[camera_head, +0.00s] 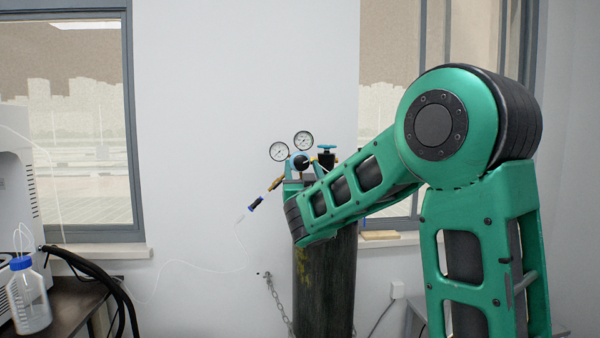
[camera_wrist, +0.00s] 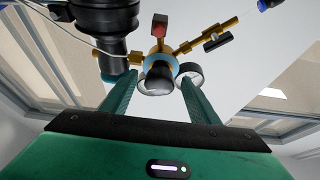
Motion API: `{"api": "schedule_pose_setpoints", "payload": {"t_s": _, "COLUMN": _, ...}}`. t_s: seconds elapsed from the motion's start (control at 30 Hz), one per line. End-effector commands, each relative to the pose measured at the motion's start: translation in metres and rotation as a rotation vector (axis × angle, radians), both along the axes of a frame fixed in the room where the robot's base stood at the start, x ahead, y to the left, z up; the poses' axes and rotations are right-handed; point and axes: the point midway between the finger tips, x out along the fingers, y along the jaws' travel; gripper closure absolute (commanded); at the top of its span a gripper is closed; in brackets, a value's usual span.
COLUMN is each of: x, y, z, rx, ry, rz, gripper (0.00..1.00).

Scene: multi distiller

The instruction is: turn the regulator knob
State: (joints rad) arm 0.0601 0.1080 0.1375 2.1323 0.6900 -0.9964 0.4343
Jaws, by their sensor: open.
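The regulator knob (camera_wrist: 158,78) is dark and round, in front of a blue and brass regulator body. It also shows in the head view (camera_head: 301,162), below two round white gauges (camera_head: 279,151). My gripper (camera_wrist: 159,84) is open, with one green finger on each side of the knob in the wrist view. Gaps show between the fingers and the knob there, so I see no grip on it. In the head view, my gripper is mostly hidden behind my forearm, with green finger parts beside the regulator.
The regulator sits atop a tall dark gas cylinder (camera_head: 312,285), with a chain (camera_head: 278,305) beside it. A brass outlet (camera_head: 277,184) leads to a thin clear hose at left. A black valve fitting (camera_wrist: 112,28) stands close to the left finger. A blue-capped bottle (camera_head: 28,300) is far left.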

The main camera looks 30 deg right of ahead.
Motion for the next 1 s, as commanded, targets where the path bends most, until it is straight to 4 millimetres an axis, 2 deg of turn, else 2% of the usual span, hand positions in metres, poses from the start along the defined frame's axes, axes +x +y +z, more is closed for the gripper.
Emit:
{"api": "schedule_pose_setpoints", "payload": {"t_s": 0.23, "x": 0.0007, "y": -0.0003, "z": 0.0001, "rx": -0.001, "ry": 0.0, "rz": 0.0, "gripper": 0.44}}
{"api": "schedule_pose_setpoints", "payload": {"t_s": 0.27, "x": 0.0008, "y": -0.0003, "z": 0.0001, "rx": 0.0, "ry": 0.0, "rz": 0.0, "gripper": 0.47}}
{"api": "schedule_pose_setpoints", "payload": {"t_s": 0.4, "x": 0.0007, "y": -0.0002, "z": 0.0001, "rx": 0.0, "ry": 0.0, "rz": 0.0, "gripper": 0.8}}
{"api": "schedule_pose_setpoints", "payload": {"t_s": 0.43, "x": 0.0007, "y": -0.0002, "z": 0.0001, "rx": 0.0, "ry": 0.0, "rz": 0.0, "gripper": 0.85}}
{"api": "schedule_pose_setpoints", "payload": {"t_s": 0.77, "x": 0.0004, "y": -0.0005, "z": 0.0003, "rx": -0.022, "ry": 0.007, "rz": 0.0, "gripper": 0.85}}
{"api": "schedule_pose_setpoints", "payload": {"t_s": 1.0, "x": -0.0003, "y": -0.0017, "z": 0.0007, "rx": -0.11, "ry": 0.035, "rz": 0.0, "gripper": 0.85}}
